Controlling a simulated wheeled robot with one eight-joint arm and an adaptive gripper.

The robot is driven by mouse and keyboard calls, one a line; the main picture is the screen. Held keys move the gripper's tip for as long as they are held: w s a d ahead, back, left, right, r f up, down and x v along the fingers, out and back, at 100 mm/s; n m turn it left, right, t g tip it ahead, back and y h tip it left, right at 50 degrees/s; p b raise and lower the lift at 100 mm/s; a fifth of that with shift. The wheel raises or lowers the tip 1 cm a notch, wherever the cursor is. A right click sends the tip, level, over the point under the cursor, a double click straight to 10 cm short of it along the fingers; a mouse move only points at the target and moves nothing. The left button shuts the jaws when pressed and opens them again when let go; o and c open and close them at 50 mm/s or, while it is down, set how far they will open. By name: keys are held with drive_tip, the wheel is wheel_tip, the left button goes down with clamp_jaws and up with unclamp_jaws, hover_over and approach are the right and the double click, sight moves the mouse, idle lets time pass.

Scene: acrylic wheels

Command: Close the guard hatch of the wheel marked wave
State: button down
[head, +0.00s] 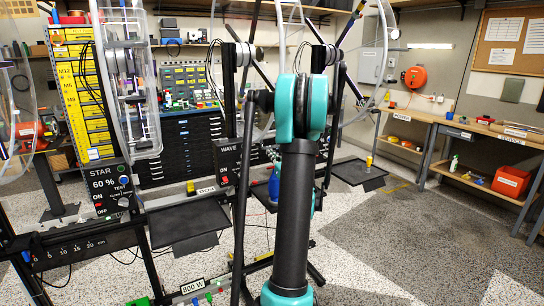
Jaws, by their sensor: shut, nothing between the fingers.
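A dark control box that appears to read WAVE (229,158) stands left of my arm, with a small red light. Above it is a wheel hub (243,56) with dark spokes. The clear wheel and guard around it show only as thin curved edges. I cannot pick out the wave guard hatch or tell how it stands. My teal and black arm rises in front and hides part of this area. My gripper is not clearly visible; the arm hides what is behind it.
The STAR box (105,190) stands at left below a tall clear guard panel (133,80). A dark tray (182,222) lies in front of the stands, and another (358,172) lies to the right. Workbenches line the right wall. The speckled floor at lower right is clear.

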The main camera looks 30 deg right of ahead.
drive_tip(key=shift+s, duration=0.1)
drive_tip(key=s+r+g, duration=0.6)
drive_tip(key=s+r, duration=1.1)
drive_tip(key=r, duration=0.1)
drive_tip(key=s+r+g, duration=0.2)
drive_tip(key=r+g, duration=0.1)
drive_tip(key=r, duration=0.9)
drive_tip(key=s+r+g, duration=0.2)
drive_tip(key=s+r, duration=0.1)
drive_tip(key=r, duration=0.9)
drive_tip(key=shift+s+d+r+g, duration=0.2)
drive_tip(key=shift+d+r+g, duration=0.15)
drive_tip(key=shift+g, duration=0.05)
drive_tip(key=shift+r, duration=0.1)
